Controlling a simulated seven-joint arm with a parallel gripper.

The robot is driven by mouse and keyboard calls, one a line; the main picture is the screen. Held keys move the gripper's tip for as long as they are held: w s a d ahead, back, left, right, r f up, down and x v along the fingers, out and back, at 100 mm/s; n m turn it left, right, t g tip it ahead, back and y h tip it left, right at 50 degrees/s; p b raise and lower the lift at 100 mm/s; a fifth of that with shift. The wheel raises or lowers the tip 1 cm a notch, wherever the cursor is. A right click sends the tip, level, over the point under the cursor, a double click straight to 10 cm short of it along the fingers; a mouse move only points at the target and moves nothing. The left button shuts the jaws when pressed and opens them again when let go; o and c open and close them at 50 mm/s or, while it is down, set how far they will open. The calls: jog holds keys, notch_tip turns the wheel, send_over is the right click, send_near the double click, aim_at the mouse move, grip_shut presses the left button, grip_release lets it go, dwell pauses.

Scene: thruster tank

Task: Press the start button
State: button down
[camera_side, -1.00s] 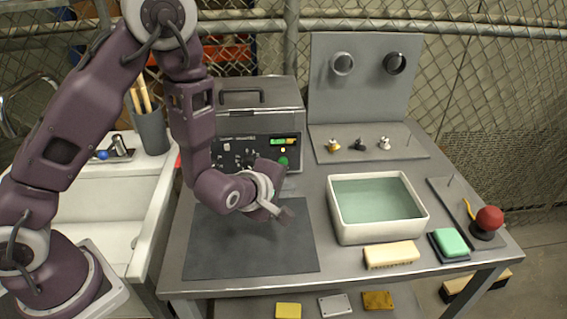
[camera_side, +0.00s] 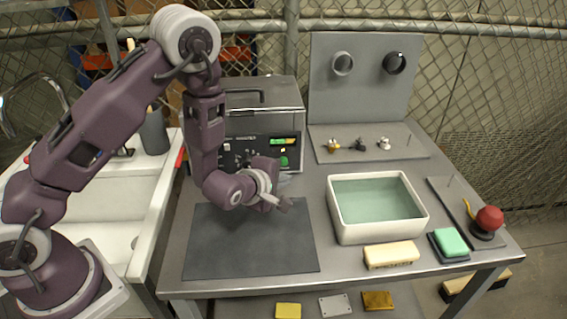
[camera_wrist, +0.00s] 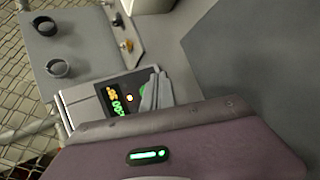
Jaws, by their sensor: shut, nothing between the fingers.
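The grey metal machine (camera_side: 262,122) stands at the back left of the bench. Its dark front panel carries a round green button (camera_side: 284,161), a lit display (camera_side: 283,141) and several knobs. My gripper (camera_side: 286,204) is shut and empty, in front of and below the green button in the side view, apart from it. In the wrist view, the gripper's grey fingers (camera_wrist: 155,92) are together and overlap the edge of the machine's panel.
A dark mat (camera_side: 250,255) lies below my gripper. A white basin of liquid (camera_side: 335,215) stands to the right, with a tan block (camera_side: 391,254), green sponge (camera_side: 450,242) and red ball-topped item (camera_side: 489,218) nearby. A back panel (camera_side: 363,95) rises behind small fittings. A sink (camera_side: 110,200) is left.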

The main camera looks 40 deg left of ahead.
jog(key=shift+w+a, duration=1.1)
jog(key=shift+w, duration=0.05)
jog(key=shift+a, duration=0.1)
dwell(1.2)
jog(key=shift+w+a, duration=0.15)
jog(key=shift+w, duration=0.1)
jog(key=shift+w+a, duration=0.35)
jog(key=shift+a, duration=0.05)
dwell(0.8)
jog(key=shift+s+d, duration=0.65)
jog(key=shift+s+d, duration=1.75)
jog(key=shift+d, duration=0.05)
